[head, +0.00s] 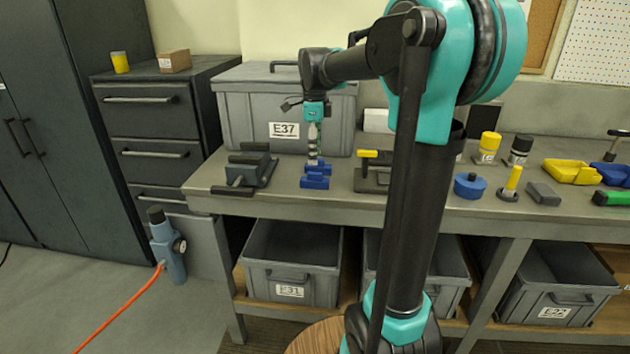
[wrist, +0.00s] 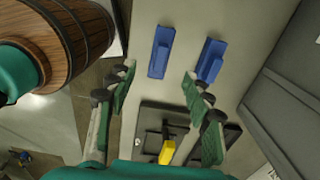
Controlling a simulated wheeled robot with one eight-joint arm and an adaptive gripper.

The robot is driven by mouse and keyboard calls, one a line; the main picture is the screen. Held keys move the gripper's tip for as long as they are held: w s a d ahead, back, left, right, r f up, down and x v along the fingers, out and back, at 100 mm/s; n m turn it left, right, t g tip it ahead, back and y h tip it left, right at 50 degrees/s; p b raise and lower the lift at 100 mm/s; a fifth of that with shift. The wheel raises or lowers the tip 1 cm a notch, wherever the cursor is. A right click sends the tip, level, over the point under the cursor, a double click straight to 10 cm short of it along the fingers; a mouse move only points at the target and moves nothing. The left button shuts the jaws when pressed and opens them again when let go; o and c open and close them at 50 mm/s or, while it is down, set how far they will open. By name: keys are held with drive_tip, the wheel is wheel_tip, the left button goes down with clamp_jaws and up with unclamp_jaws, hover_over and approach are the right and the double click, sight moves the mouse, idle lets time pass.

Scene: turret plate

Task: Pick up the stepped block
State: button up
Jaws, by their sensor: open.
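Two blue stepped blocks lie on the grey workbench (head: 345,198), one behind the other in the head view: a nearer stepped block (head: 315,183) and a farther stepped block (head: 319,167). In the wrist view, one stepped block (wrist: 160,52) shows between the finger lines, past the fingertips. The other stepped block (wrist: 212,60) shows at the right, just past the right finger. My gripper (head: 313,152) hangs pointing down over the blocks. In the wrist view my gripper (wrist: 157,82) is open, with nothing between its fingers. The exact height above the blocks is hard to tell.
A vise (head: 250,168) stands left of the blocks and a yellow-handled clamp (head: 373,178) right. The grey bin E37 (head: 240,110) stands behind. A wooden barrel (wrist: 70,35) is at the wrist view's left. Yellow-topped and blue items stand farther right on the bench.

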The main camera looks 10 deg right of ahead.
sight(315, 173)
drive_tip(key=shift+f, duration=4)
drive_tip(key=shift+c, duration=0.3)
clamp_jaws()
